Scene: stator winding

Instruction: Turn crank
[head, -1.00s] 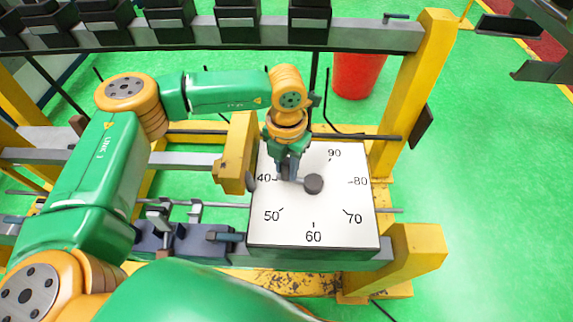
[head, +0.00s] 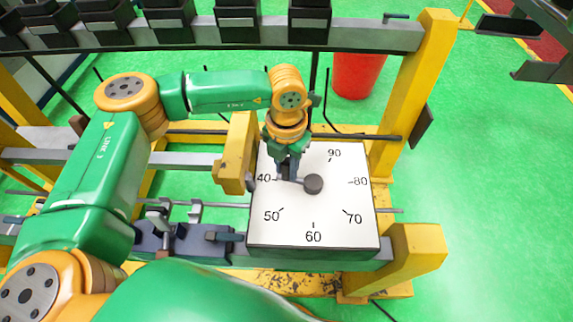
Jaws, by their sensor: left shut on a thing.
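The crank (head: 313,184) has a dark round hub in the middle of a white dial plate (head: 350,215). The dial is marked with numbers, of which 40, 50, 60, 70, 80 and 90 show. A thin grey arm runs from the hub to the left, toward the 40 mark. My left gripper (head: 288,176) reaches down from above onto the left part of the dial and is shut on the crank's outer end. Its fingers hide the crank's handle. My right gripper is not in view.
A yellow block (head: 236,152) stands at the dial's left edge, close to my left gripper. A yellow post (head: 412,95) rises at the right. A dark rail with black boxes crosses the back. A red bucket (head: 358,74) stands behind on the green floor.

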